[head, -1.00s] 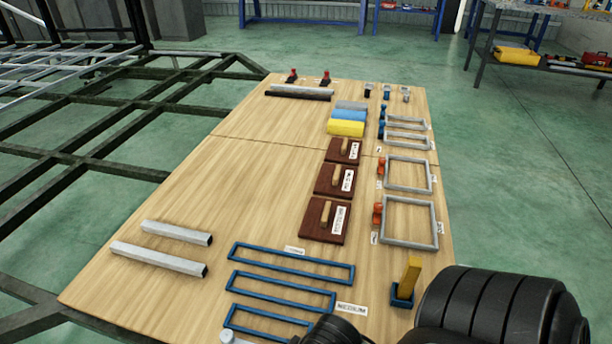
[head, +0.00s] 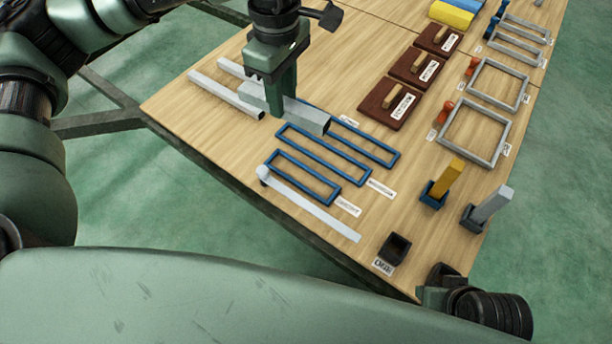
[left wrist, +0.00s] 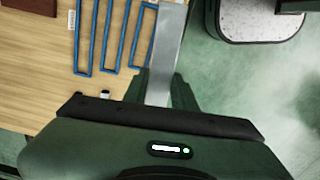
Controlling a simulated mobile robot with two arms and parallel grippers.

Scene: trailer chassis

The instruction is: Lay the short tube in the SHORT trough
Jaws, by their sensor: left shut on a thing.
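My left gripper (head: 276,108) points down and is shut on a grey square tube (head: 310,117), which also shows in the left wrist view (left wrist: 167,50). In the head view the tube's right end overlaps the upper two blue troughs; its height above them is hard to judge. Three blue rectangular troughs lie side by side: the longest (head: 372,138), the middle one (head: 330,145) and the shortest (head: 309,168), nearest the front edge. The shortest is empty. Two more grey tubes (head: 225,93) lie at the left; one is partly hidden behind my gripper.
A pale strip with a knob (head: 310,207) lies in front of the shortest trough. A dark open holder (head: 394,248), a yellow block in a blue holder (head: 442,183) and a grey one (head: 488,208) stand at right. Brown boards with handles (head: 388,104) lie behind.

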